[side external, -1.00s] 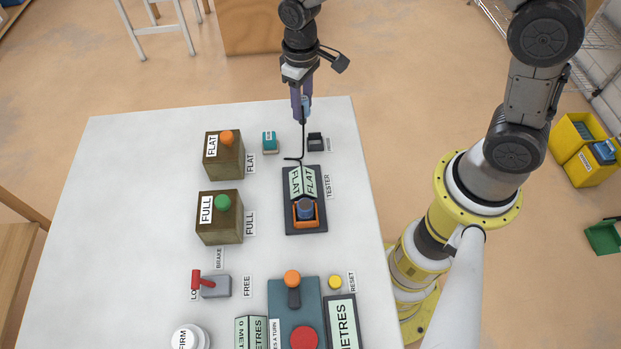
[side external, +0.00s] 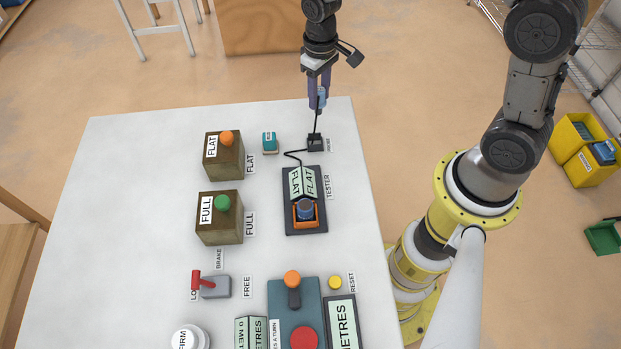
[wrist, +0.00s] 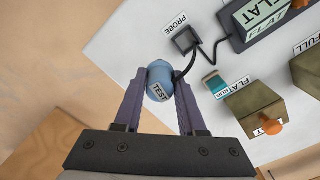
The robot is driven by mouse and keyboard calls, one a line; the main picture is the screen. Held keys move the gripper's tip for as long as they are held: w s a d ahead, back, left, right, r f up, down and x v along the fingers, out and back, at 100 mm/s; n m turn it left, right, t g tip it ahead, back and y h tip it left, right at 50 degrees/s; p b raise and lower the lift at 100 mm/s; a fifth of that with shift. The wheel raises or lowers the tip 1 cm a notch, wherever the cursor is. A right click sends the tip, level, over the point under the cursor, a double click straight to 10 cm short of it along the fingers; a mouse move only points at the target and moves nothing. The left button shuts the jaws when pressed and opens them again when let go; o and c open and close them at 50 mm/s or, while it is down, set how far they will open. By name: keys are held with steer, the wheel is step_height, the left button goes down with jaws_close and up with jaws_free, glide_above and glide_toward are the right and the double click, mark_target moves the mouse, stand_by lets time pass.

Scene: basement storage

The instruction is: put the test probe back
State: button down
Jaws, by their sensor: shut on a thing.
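The test probe (wrist: 160,80) is a blue piece marked TEST, held between the two fingers of my gripper (wrist: 155,103). In the side external view my gripper (side external: 318,104) is shut on the probe (side external: 320,97) near the far edge of the table, above the probe holder. The probe holder (side external: 316,144) is a small dark block beside a PROBE label; it also shows in the wrist view (wrist: 185,40). A black cable runs from the probe to the tester (side external: 306,215), whose display reads FLAT.
A small teal block (side external: 270,142) stands left of the holder. The FLAT box (side external: 224,157) with an orange knob and the FULL box (side external: 220,222) with a green knob stand further left. The white table (side external: 130,200) is clear at the left.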

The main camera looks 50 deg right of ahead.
steer(key=s+a+r+n, duration=0.1)
steer(key=s+r, duration=0.3)
steer(key=s, duration=0.4)
steer(key=s+a+r+n, duration=0.1)
steer(key=s+a+r, duration=0.15)
steer(key=s, duration=0.65)
steer(key=w+f, duration=0.3)
steer(key=w, duration=0.1)
steer(key=w+f, duration=0.3)
steer(key=w, duration=0.2)
steer(key=w+a+f, duration=0.1)
steer(key=w+f, duration=0.2)
steer(key=w, duration=0.2)
steer(key=shift+w+f, duration=0.1)
steer(key=shift+f, duration=1.55)
steer(key=shift+f, duration=0.2)
steer(key=shift+c, duration=2.4)
jaws_free()
